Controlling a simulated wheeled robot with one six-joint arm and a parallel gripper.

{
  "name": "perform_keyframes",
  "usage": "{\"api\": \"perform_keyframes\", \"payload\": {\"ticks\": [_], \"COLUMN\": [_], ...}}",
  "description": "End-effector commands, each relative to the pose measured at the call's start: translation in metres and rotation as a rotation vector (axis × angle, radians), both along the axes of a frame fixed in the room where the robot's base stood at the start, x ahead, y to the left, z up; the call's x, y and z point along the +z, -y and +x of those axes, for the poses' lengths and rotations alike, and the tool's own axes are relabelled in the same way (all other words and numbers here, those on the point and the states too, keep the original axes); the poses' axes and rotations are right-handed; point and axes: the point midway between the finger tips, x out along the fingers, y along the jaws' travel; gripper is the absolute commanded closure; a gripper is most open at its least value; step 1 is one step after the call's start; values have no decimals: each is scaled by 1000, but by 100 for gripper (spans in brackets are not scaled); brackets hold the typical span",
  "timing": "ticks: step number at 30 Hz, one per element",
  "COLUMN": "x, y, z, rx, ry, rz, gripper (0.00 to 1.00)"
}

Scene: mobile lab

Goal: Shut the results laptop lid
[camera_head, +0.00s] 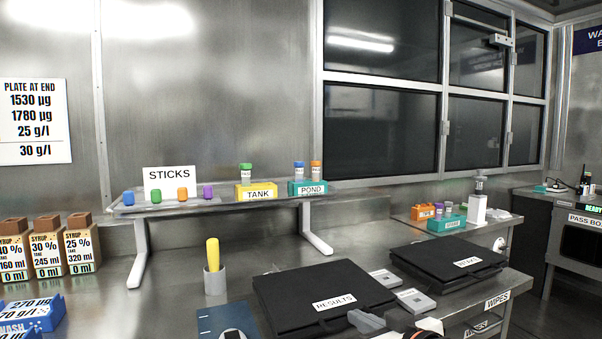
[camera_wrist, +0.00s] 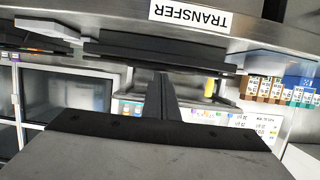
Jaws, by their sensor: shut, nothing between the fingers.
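The results laptop (camera_head: 322,285) is a black slab on the steel counter, with a white RESULTS label on its front part. Its lid lies down flat and looks shut, with no screen or keys showing. My gripper (camera_head: 360,319) is at the laptop's front right corner, partly cut off by the frame's bottom edge. I cannot tell whether it touches the laptop. In the wrist view, which is upside down, my gripper (camera_wrist: 162,92) shows as dark fingers closed together and empty. A dark flat slab (camera_wrist: 155,52) lies beyond the tips, probably a laptop.
A second black laptop (camera_head: 447,260) lies to the right, with small grey devices (camera_head: 413,300) between the two. A cup with a yellow-handled tool (camera_head: 213,268) stands left. A raised shelf (camera_head: 245,205) with vials stands behind. A TRANSFER sign (camera_wrist: 203,18) shows in the wrist view.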

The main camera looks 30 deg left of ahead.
Motion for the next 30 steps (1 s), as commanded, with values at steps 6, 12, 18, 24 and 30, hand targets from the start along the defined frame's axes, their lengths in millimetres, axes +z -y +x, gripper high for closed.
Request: {"api": "perform_keyframes", "payload": {"ticks": [6,12,18,24,30], "x": [-33,-33,-33,-32,-23], "y": [3,3,2,4,14], "z": [-6,-6,-6,-7,-16], "rx": [6,8,8,8,8], "ry": [-41,-40,-40,-40,-34], "rz": [-48,-48,-48,-48,-42], "gripper": [100,100,100,100,100]}}
